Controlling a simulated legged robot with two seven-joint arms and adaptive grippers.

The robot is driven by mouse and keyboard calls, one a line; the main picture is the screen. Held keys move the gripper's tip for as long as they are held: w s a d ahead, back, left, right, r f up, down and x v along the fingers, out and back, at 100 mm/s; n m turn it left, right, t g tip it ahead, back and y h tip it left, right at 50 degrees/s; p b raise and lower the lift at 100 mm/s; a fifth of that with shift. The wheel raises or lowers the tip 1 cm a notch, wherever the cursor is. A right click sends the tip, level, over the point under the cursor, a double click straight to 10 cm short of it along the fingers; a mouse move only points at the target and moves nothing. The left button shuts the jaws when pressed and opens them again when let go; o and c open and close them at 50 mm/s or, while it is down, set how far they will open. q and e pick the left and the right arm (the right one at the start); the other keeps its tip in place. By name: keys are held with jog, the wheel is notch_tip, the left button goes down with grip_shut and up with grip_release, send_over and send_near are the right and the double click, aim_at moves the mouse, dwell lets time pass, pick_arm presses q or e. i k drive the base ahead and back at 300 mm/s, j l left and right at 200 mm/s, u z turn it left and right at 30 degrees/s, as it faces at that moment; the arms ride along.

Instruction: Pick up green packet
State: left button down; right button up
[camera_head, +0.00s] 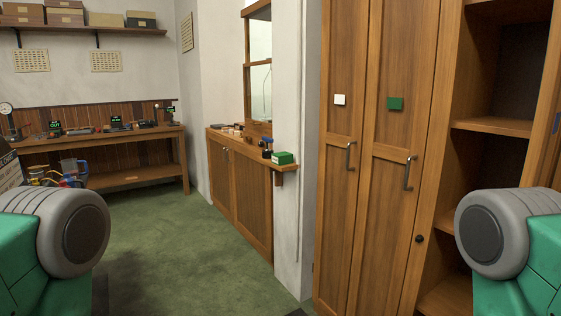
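A small green packet (284,158), box-shaped with a paler top, sits at the near end of the wooden counter ledge (262,150) in the middle of the head view. It stands apart from my arms. Parts of both my arms show at the lower left and lower right corners, green with grey round joints. Neither of my grippers is in view, so their state is hidden. A flat green square (395,104) is on the right wooden cabinet door, and a white square (340,99) is on the left one.
A tall wooden cabinet (375,190) with metal handles stands right of the ledge, beside open shelves (492,126). A workbench (130,133) with small devices is at the far left. Blue and yellow items (72,172) are near my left arm. Green carpet (180,250) lies clear in the middle.

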aim_at(282, 158)
jog(key=i+j, duration=0.1)
jog(key=i, duration=0.4)
jog(key=i+j, duration=0.15)
jog(key=i, duration=0.3)
jog(key=i+j, duration=0.1)
jog(key=i, duration=0.4)
